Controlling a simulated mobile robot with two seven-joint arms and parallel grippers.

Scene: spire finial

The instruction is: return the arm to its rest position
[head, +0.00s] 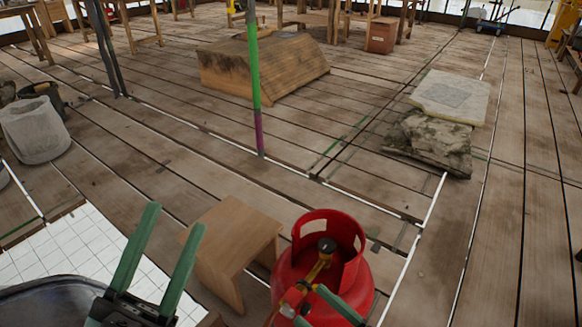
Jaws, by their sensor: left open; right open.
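My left gripper (173,217) is at the bottom left, its two green fingers pointing up and apart. It is open and nothing is between the fingers. It appears in front of the white tiled patch, just left of a small wooden stool. My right gripper (310,304) shows only as green fingertips at the bottom edge, in front of a red gas cylinder (358,268). Its fingers are apart; the rest of it is cut off by the frame. A torch-like tool with a yellow and red body (318,268) is by the cylinder's top; I cannot tell whether the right fingers touch it.
The small wooden stool (232,240) stands close between my grippers. A green and purple pole (253,80) rises behind it. Stone slabs (432,140) lie at right, a wooden ramp-like block (285,75) farther back, a grey sack-like bucket (35,130) at left. Plank floor is clear at far right.

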